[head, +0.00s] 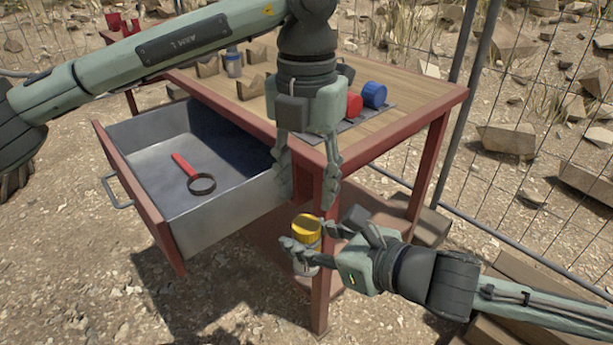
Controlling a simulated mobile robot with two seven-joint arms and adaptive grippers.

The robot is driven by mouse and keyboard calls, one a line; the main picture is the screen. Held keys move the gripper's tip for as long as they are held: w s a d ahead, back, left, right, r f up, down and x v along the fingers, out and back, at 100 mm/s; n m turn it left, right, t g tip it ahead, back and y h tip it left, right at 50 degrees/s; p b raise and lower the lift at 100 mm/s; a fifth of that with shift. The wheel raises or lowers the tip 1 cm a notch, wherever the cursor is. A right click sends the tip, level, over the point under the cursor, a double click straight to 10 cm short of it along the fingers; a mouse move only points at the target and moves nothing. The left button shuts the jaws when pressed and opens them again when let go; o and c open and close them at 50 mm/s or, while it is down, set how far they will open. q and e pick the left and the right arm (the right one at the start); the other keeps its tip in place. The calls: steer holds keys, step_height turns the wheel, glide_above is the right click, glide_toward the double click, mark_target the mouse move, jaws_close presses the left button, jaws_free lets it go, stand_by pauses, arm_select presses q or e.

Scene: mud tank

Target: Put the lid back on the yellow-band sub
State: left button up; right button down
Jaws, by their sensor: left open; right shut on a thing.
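My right gripper (308,243) is shut on the yellow-band sub (305,266), a small upright cylinder with a pale lower body. It holds the sub in front of the table's near corner. A ribbed yellow lid (306,226) shows at the top of the sub; I cannot tell whether it is fully seated. My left gripper (307,185) points down, open and empty, just above the yellow lid and apart from it. The fingers hide part of the sub's middle.
A red-framed wooden table (425,98) carries a blue lid (373,95), a red lid (354,105), wooden cradles (251,87) and a blue-banded sub (233,64). The open drawer (140,150) holds a red-handled ring tool (198,180). A wire fence stands at right.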

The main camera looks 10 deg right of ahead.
mark_target(306, 223)
arm_select(q)
step_height(306, 223, down, 7)
steer(key=shift+f, duration=0.1)
stand_by(0.3)
steer(key=c, duration=1)
steer(key=m, duration=0.6)
steer(key=shift+m, duration=0.3)
steer(key=o, duration=1.3)
steer(key=shift+c, duration=0.2)
